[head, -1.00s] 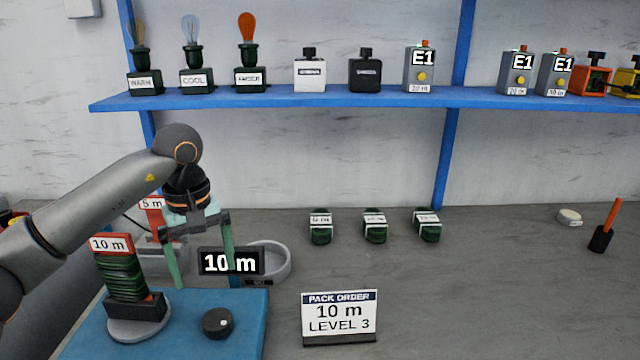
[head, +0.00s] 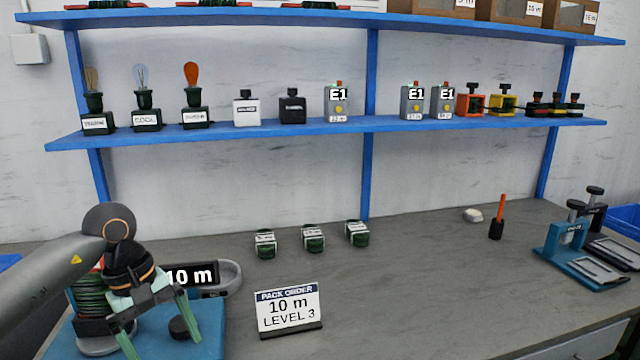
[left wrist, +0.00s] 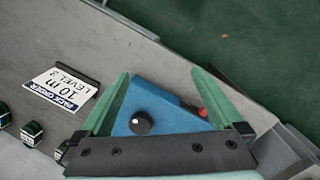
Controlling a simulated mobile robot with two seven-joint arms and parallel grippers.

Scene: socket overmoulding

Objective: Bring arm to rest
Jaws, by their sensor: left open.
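My left gripper (head: 158,322) is in the lower left of the head view, above the blue base (head: 205,310) of the winding station. It is open, and nothing shows between its fingers. In the left wrist view its green fingers (left wrist: 165,98) stand apart over the blue base (left wrist: 160,100) and its black knob (left wrist: 141,123). A green cable coil (head: 88,300) stands on its holder behind my left arm, partly hidden by it. My right arm and gripper are not in view.
A pack order card (head: 288,308) reads 10 m, level 3. Several small items line the shelf (head: 330,128). Three green coils (head: 313,238) lie on the bench. A blue press fixture (head: 580,255) stands at the right.

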